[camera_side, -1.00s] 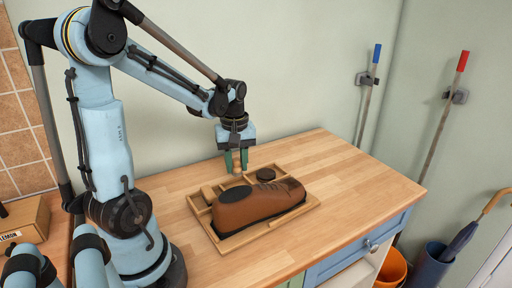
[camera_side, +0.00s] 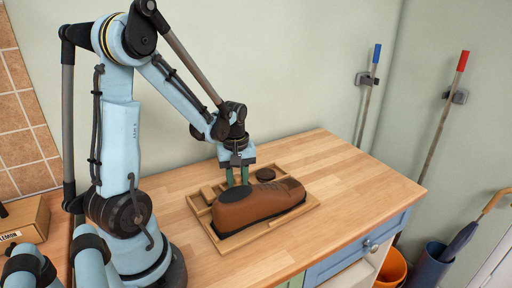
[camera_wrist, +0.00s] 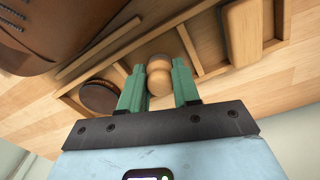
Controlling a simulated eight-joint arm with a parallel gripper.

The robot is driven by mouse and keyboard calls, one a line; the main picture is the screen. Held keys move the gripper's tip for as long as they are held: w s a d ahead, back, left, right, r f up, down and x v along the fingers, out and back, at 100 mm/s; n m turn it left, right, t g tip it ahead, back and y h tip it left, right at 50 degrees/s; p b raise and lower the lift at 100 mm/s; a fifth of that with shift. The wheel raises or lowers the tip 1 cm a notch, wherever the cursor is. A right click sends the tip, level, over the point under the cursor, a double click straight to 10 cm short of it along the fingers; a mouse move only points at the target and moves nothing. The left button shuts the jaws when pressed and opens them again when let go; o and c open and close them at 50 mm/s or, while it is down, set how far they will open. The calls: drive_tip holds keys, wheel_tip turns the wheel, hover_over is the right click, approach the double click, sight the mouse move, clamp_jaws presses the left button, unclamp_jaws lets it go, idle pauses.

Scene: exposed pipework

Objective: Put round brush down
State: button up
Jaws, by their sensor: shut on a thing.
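The round brush (camera_wrist: 159,78) shows in the wrist view as a pale wooden knob between my green fingertips. My gripper (camera_side: 238,177) is shut on it, pointing down at the back part of the wooden tray (camera_side: 312,203). In the wrist view my gripper (camera_wrist: 159,88) has one finger on each side of the knob, over a compartment between thin wooden dividers. In the side view the brush is mostly hidden by the fingers and the shoe. Whether its underside touches the tray floor cannot be told.
A brown shoe (camera_side: 260,206) fills the tray's front. A dark round tin (camera_side: 265,174) lies right of my gripper, and a wooden block (camera_side: 208,194) lies left. The countertop (camera_side: 355,180) right of the tray is clear. A wall stands behind.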

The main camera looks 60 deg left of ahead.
sight(238, 176)
drive_tip(key=o, duration=0.6)
drive_tip(key=shift+o, duration=0.2)
wheel_tip(238, 176, up, 12)
drive_tip(key=d+m+t, duration=0.1)
drive_tip(key=d+m, duration=0.1)
drive_tip(key=d+m+t, duration=0.1)
drive_tip(key=d+m, duration=0.1)
drive_tip(key=d, duration=0.1)
drive_tip(key=w+d+m+t, duration=0.1)
drive_tip(key=d+m, duration=0.1)
drive_tip(key=d, duration=0.1)
drive_tip(key=shift+d+r+m+y, duration=0.15)
drive_tip(key=shift+r+m+y, duration=0.05)
drive_tip(key=shift+m+y, duration=0.2)
drive_tip(key=d+m+t, duration=0.4)
drive_tip(key=d+m, duration=0.4)
drive_tip(key=shift+s+d+f+h, duration=0.2)
drive_tip(key=shift+d+f+h, duration=0.05)
drive_tip(key=shift+f+h, duration=0.15)
